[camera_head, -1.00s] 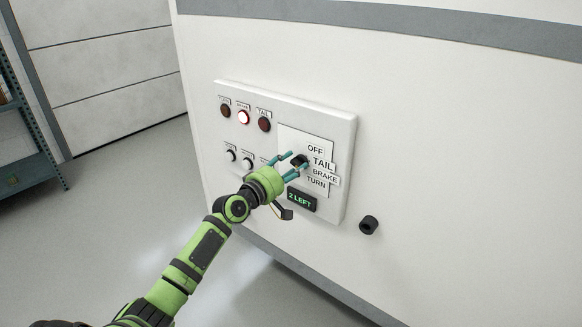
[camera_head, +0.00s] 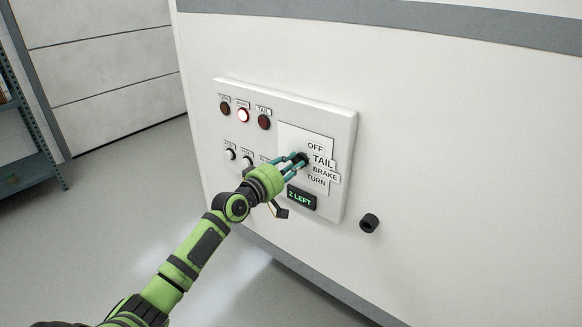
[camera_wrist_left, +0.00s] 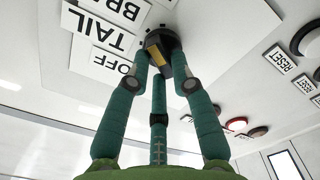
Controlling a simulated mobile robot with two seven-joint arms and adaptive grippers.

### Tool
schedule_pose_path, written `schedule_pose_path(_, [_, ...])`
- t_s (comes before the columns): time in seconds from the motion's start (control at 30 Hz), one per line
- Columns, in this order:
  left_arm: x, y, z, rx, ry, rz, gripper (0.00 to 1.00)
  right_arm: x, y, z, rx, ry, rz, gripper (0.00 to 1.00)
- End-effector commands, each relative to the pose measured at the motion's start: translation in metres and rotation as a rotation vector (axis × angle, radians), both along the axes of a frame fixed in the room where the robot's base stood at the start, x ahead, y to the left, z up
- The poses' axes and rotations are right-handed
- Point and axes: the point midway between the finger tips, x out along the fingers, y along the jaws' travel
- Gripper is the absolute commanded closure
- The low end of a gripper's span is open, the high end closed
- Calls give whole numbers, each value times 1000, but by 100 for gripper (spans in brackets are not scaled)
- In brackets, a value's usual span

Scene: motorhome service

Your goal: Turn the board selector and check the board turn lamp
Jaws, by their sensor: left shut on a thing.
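The board selector is a dark knob (camera_head: 301,158) on the white board (camera_head: 345,125), beside the labels OFF, TAIL, BRAKE and TURN. My left gripper (camera_head: 296,161) is shut on the knob. In the left wrist view, its teal fingers (camera_wrist_left: 161,70) close around the dark knob (camera_wrist_left: 170,42), which bears a yellowish mark. Three lamps sit at the board's top left. The middle lamp (camera_head: 243,115) glows red; the left lamp (camera_head: 225,108) and the lamp labelled TAIL (camera_head: 264,122) are dark. The left lamp's label is too small to read surely. My right gripper is not in view.
A green display (camera_head: 302,198) reading 2 LEFT sits below the labels. Small reset buttons (camera_head: 230,154) line the board's lower left, partly behind my gripper. A black round fitting (camera_head: 369,223) sticks out of the white wall right of the board. A shelf (camera_head: 30,150) stands far left.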

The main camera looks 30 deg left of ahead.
Motion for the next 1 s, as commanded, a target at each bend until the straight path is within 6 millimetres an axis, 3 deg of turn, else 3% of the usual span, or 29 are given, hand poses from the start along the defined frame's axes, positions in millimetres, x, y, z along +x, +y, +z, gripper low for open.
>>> schedule_pose_path(0.5, [0, -2, 1, 387, -33, 1, 100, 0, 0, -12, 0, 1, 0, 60])
schedule_pose_path(1.0, [0, -3, 1, 509, -42, 1, 100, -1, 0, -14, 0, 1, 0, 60])
